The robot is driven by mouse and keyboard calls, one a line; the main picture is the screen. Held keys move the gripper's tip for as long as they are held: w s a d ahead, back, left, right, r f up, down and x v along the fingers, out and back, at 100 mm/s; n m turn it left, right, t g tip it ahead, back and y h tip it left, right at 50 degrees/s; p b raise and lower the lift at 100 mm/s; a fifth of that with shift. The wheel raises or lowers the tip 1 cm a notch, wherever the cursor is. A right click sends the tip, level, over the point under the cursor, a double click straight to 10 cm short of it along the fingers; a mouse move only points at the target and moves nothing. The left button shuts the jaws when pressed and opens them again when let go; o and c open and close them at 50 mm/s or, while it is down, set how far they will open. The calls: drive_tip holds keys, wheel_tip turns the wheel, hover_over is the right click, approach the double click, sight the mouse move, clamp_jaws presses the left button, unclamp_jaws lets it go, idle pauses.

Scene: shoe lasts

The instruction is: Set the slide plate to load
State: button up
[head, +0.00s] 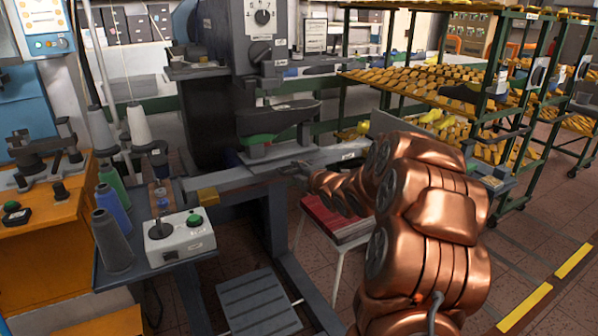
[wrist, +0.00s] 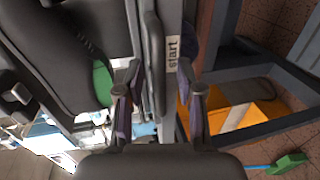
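The slide plate (head: 300,156) is a long flat grey metal strip on the machine, beneath a dark shoe form with a green underside (head: 262,140). A small white label sits near its right end, too small to read in the head view. My gripper (head: 292,168) is at the plate's front edge, partly hidden by my copper arm. In the wrist view my gripper (wrist: 160,100) is open. A dark upright bar (wrist: 154,65) lies between its fingers, with visible gaps on both sides. A label reading "start" (wrist: 172,52) is just right of the bar.
A white control box (head: 180,238) with a green and a black button stands on the left table, near several thread cones (head: 112,240). Racks of yellow lasts (head: 430,85) stand behind right.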

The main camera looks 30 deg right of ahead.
clamp_jaws()
idle(0.6)
